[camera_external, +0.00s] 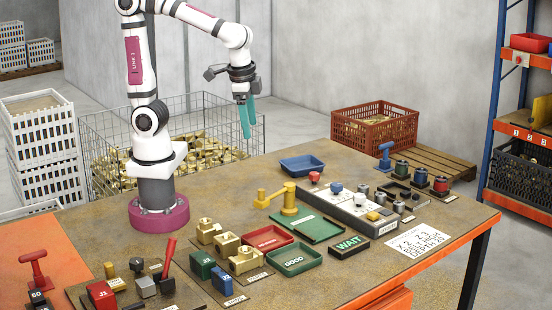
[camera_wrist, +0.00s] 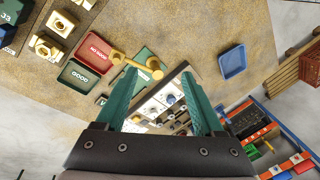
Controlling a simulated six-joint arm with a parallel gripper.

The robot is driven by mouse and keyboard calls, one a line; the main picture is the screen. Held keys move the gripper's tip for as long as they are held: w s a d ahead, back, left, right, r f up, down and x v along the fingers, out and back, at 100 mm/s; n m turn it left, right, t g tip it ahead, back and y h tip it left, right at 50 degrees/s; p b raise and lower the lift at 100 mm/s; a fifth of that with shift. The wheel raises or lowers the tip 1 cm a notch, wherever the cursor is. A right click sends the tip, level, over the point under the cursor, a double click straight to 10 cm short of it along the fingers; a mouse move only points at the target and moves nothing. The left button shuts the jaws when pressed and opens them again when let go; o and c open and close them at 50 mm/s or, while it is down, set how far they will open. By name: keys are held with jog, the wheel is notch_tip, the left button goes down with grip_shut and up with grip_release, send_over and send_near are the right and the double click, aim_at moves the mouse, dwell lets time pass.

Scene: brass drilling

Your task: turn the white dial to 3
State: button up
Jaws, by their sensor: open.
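My gripper (camera_external: 249,128) hangs with its teal fingers pointing down, high above the table and left of the control panel (camera_external: 341,208). In the wrist view my gripper (camera_wrist: 159,71) is open, with nothing between its fingers. The grey panel carries a red knob (camera_external: 314,178), a blue knob (camera_external: 336,187) and several small pale or metallic knobs. A pale knob (camera_external: 360,199) near the panel's middle may be the white dial, but its markings are too small to read. In the wrist view the panel shows between my fingers, partly hidden by them.
A yellow-brass lever piece (camera_external: 289,199) stands by a green tray (camera_external: 307,227), near the panel's left end. A red tray (camera_external: 268,237), a GOOD tray (camera_external: 294,260), a WAIT sign (camera_external: 349,246) and a blue tray (camera_external: 302,165) lie around. Brass blocks (camera_external: 225,245) stand left.

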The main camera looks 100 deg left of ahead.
jog(key=w+n, duration=0.4)
jog(key=w, duration=0.5)
jog(key=n+t, duration=0.2)
jog(key=n, duration=0.3)
send_near(359, 196)
jog(key=shift+n+y, duration=0.3)
jog(key=shift+y, duration=0.1)
jog(key=x, duration=0.8)
jog(key=shift+d+f, duration=0.25)
jog(key=shift+f, duration=0.05)
jog(key=shift+c, duration=0.3)
grip_shut()
